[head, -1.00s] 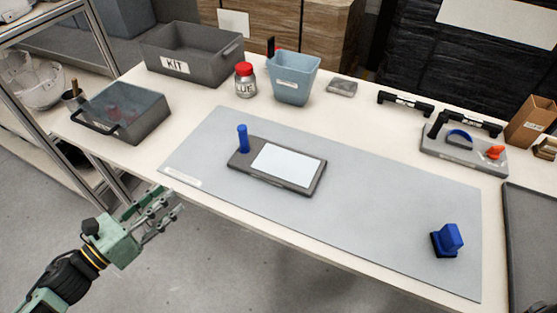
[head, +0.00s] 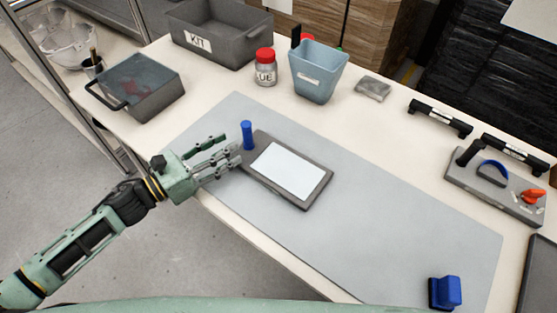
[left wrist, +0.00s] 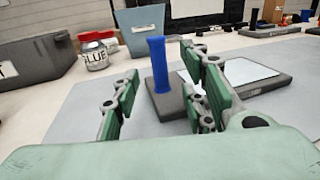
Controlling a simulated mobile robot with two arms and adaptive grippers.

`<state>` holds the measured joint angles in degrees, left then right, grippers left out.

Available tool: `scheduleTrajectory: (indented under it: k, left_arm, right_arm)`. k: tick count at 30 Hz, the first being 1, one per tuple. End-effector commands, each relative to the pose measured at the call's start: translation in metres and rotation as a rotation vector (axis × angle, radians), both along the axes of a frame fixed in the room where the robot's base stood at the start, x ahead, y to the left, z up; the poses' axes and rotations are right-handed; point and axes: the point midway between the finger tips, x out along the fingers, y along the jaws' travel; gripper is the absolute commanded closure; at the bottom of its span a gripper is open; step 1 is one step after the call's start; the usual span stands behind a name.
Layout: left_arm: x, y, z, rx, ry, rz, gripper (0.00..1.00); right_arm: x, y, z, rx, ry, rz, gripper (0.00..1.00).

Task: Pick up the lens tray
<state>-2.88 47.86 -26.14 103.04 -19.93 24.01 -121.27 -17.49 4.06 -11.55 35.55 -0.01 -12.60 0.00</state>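The likely lens tray (head: 316,194) is a flat dark grey tray with a white panel and an upright blue post (head: 247,135) at its left end. It lies on the grey mat; no label on it is readable. My left gripper (head: 230,150) is open and empty, just left of the tray and close to the post. In the left wrist view the blue post (left wrist: 159,65) shows ahead between the spread fingers (left wrist: 160,98), and the tray (left wrist: 262,88) lies partly behind the right fingers. I cannot tell whether a finger touches the tray. My right gripper is not in view.
Behind the mat (head: 400,240) stand a lidded grey box (head: 150,100), a KIT bin (head: 225,50), a glue jar (head: 265,72) and a blue-grey bin (head: 318,85). A blue block (head: 446,292) stands at the mat's right. The mat between block and tray is clear.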

Motion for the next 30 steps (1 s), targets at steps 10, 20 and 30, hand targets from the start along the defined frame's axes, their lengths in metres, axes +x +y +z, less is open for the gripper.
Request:
scheduleTrajectory:
  k: [10,20,30]
  left_arm:
    - [0.02,-0.021,0.002,-0.002,-0.001,0.001,0.6]
    - [0.049,-0.052,0.0,-0.002,-0.001,0.001,0.6]
    - [0.051,-0.054,-0.002,-0.001,0.001,0.001,0.65]
  right_arm:
    - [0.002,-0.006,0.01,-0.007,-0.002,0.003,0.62]
    - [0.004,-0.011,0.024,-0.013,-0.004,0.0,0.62]
    - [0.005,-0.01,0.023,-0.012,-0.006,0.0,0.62]
